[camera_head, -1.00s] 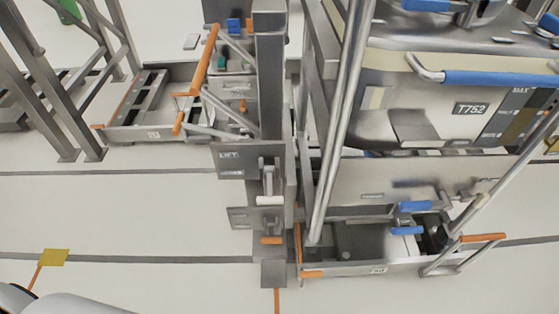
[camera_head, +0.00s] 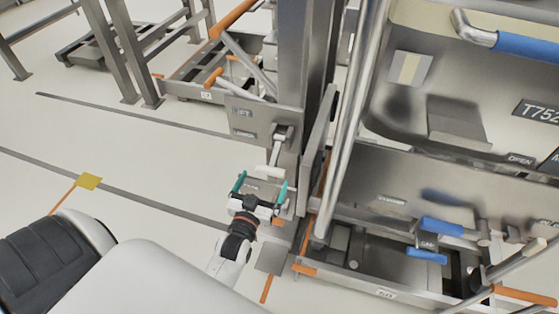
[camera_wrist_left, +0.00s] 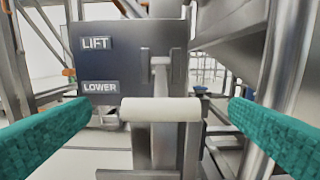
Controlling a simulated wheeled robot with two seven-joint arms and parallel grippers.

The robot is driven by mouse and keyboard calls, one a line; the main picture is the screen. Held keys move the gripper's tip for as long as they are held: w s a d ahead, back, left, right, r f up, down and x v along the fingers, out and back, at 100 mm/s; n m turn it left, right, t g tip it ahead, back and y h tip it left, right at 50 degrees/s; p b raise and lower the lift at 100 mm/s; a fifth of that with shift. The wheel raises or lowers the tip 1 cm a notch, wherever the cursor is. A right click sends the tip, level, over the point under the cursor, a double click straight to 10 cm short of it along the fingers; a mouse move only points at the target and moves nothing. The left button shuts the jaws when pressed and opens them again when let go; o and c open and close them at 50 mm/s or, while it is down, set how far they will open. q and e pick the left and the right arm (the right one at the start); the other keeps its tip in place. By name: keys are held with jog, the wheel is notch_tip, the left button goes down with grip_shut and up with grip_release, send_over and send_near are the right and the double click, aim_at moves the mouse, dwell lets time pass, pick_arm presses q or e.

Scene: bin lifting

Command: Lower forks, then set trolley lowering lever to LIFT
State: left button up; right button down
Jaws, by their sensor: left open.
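The lever has a white cylindrical handle (camera_head: 268,170) on a metal arm, beside a grey panel (camera_head: 246,123) on the column. In the left wrist view the handle (camera_wrist_left: 160,109) lies level, slightly below the LOWER label (camera_wrist_left: 100,87); the LIFT label (camera_wrist_left: 96,43) is higher on the same panel. My left gripper (camera_head: 262,184) is open and empty, with teal fingers, just below the handle in the head view. In the wrist view its fingers (camera_wrist_left: 160,115) stand left and right of the handle, apart from it. The forks cannot be made out clearly. My right gripper is not in view.
The trolley column (camera_head: 296,50) rises behind the lever. A steel bin marked T752 (camera_head: 450,90) and a lower frame with blue handles (camera_head: 440,226) stand right. A bright vertical tube (camera_head: 350,120) is close by. The floor at left is open.

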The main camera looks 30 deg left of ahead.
aim_at(272, 164)
pick_arm(q)
jog(key=b+x, duration=0.1)
jog(key=x, duration=0.9)
jog(key=shift+w, duration=0.2)
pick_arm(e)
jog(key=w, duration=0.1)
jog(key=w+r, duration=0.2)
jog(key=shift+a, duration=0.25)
